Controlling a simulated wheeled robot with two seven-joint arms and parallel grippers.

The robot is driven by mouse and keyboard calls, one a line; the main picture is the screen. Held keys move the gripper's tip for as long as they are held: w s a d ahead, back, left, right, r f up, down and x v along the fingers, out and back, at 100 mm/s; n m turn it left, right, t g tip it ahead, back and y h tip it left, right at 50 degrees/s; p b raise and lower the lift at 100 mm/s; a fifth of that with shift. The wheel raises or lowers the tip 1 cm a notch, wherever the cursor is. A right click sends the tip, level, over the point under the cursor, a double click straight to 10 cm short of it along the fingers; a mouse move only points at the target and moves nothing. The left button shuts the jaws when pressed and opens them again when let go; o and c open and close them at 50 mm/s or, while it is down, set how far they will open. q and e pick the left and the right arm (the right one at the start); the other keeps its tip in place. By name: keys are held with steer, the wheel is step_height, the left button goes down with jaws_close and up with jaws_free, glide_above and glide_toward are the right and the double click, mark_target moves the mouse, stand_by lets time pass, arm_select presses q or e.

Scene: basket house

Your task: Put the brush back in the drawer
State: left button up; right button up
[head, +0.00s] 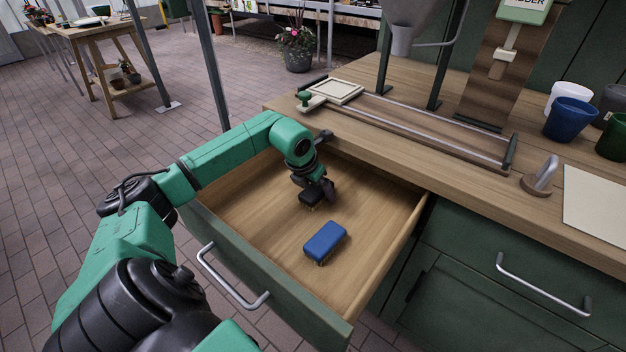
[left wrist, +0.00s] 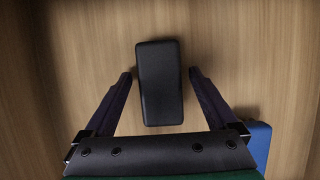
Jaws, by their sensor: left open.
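The drawer (head: 265,215) is pulled open below the wooden worktop. A black brush (head: 308,198) lies inside it toward the back. A blue brush (head: 325,240) lies bristles down nearer the drawer's front right. My left gripper (head: 322,190) reaches down into the drawer at the black brush and partly hides it. In the left wrist view its open fingers (left wrist: 160,76) stand on both sides of the black brush (left wrist: 160,95), with small gaps. The blue brush (left wrist: 260,145) shows partly at the lower right there. My right gripper is not in view.
The worktop (head: 400,130) overhangs the drawer's back. It carries a rail frame (head: 430,125), a blue cup (head: 570,118) and a metal hook on a wooden base (head: 541,178). The drawer's silver handle (head: 230,282) faces front. Bare drawer floor surrounds the brushes.

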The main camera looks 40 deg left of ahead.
mark_target(309, 193)
arm_select(q)
steer(key=v, duration=0.7)
steer(key=shift+s+a+r, duration=0.1)
steer(key=shift+s+r, duration=0.1)
steer(key=shift+r, duration=0.15)
steer(key=b+v, duration=0.1)
steer(key=v, duration=0.2)
steer(key=shift+s+r, duration=0.1)
steer(key=shift+s, duration=0.05)
steer(key=shift+s+r, duration=0.1)
steer(key=shift+r, duration=0.35)
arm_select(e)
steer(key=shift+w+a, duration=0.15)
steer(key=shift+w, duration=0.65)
